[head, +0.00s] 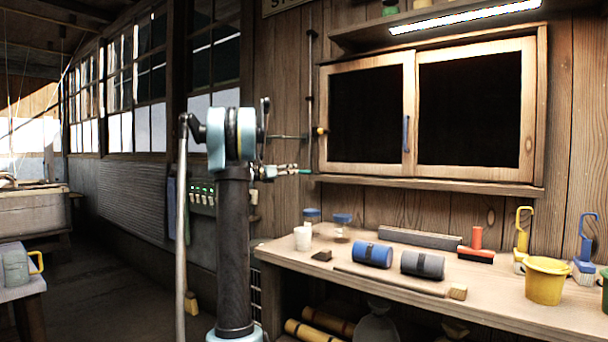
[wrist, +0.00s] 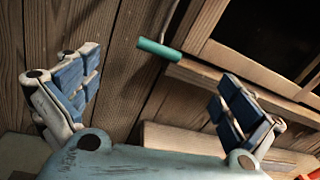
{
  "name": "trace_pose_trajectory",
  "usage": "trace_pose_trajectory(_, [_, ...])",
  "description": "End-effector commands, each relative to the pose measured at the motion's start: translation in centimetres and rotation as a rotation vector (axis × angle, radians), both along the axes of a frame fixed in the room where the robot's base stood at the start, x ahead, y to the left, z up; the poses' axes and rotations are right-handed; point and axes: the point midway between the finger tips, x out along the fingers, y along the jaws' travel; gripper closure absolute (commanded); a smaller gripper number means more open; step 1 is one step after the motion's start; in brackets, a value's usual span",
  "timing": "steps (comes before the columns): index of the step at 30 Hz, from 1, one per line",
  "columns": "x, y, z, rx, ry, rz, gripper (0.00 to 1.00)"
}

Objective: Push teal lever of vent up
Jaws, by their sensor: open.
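The teal lever (wrist: 160,48) shows in the upper middle of the wrist view as a short round teal grip on a thin bent metal rod. It lies beside the lower left corner of the cabinet, in front of the plank wall. My gripper (wrist: 150,88) is open and empty, its blue-padded fingers wide apart. The lever is beyond the gap between the fingers and appears apart from them. In the head view my arm covers most of the gripper, and small teal and blue parts by the wall are too small to separate clearly. The vent itself cannot be made out.
A wooden cabinet (head: 412,110) with dark sliding panels hangs right of my arm, above a ledge (head: 430,188). Below is a workbench (head: 500,300) with rollers, brushes and a yellow bucket (head: 546,280).

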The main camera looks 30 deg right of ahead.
Motion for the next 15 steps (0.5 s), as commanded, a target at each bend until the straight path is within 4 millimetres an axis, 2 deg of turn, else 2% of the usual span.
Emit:
trace_pose_trajectory(1, [0.2, -1.0, 0.0, 0.0, 0.0, -0.003, 0.0])
trace_pose_trajectory(15, [2.7, -8.9, 0.0, 0.001, -0.002, -0.002, 0.0])
